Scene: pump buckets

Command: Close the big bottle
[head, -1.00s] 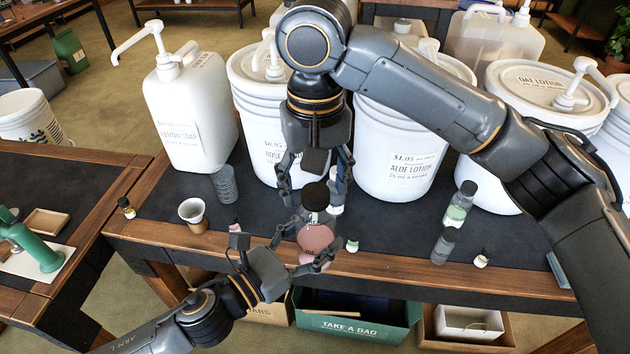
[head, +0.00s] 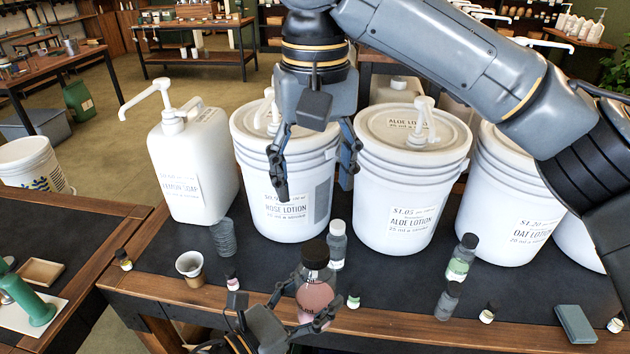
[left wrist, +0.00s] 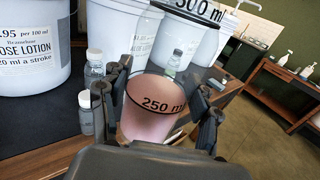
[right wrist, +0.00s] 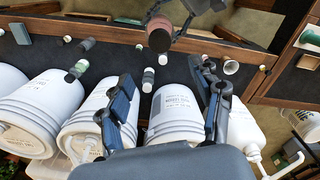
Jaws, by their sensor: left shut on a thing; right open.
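The big bottle (head: 314,299) is clear with pink liquid inside and stands upright above the table's front edge. My left gripper (head: 308,312) is shut around its body. A black cap (head: 315,251) sits on top of the bottle; I cannot tell how tight it is. In the left wrist view the bottle (left wrist: 150,122) shows a 250 ml mark between the fingers. My right gripper (head: 316,182) is open and empty, above and behind the cap, apart from it. In the right wrist view the bottle (right wrist: 160,35) is beyond the open fingers.
The rose lotion bucket (head: 262,222) and aloe lotion bucket (head: 397,225) stand behind.

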